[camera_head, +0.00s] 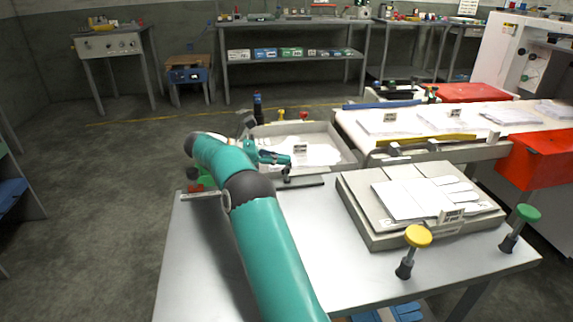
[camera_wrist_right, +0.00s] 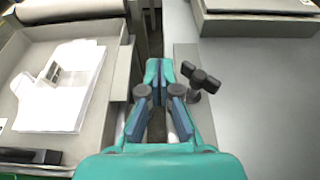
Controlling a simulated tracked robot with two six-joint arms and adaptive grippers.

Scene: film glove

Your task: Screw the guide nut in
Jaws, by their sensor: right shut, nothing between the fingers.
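The guide nut looks to be the dark knob with several lobes (camera_wrist_right: 201,78) in the right wrist view. It sits on a short post at the grey table's edge. My right gripper (camera_wrist_right: 159,68) is shut and empty, its teal fingertips just left of the knob; I cannot tell whether they touch it. In the head view my right gripper (camera_head: 288,160) is at the table's far edge, above a small dark part (camera_head: 287,174) that may be the same knob. My left gripper is not in view.
A grey tray with white film sheets (camera_head: 350,152) adjoins the table's far side. A flat grey box (camera_head: 365,222) with white sheets lies on the table at right. Yellow (camera_head: 418,236) and green (camera_head: 527,213) knobs stand near the front right. The table's left part (camera_head: 200,260) is bare.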

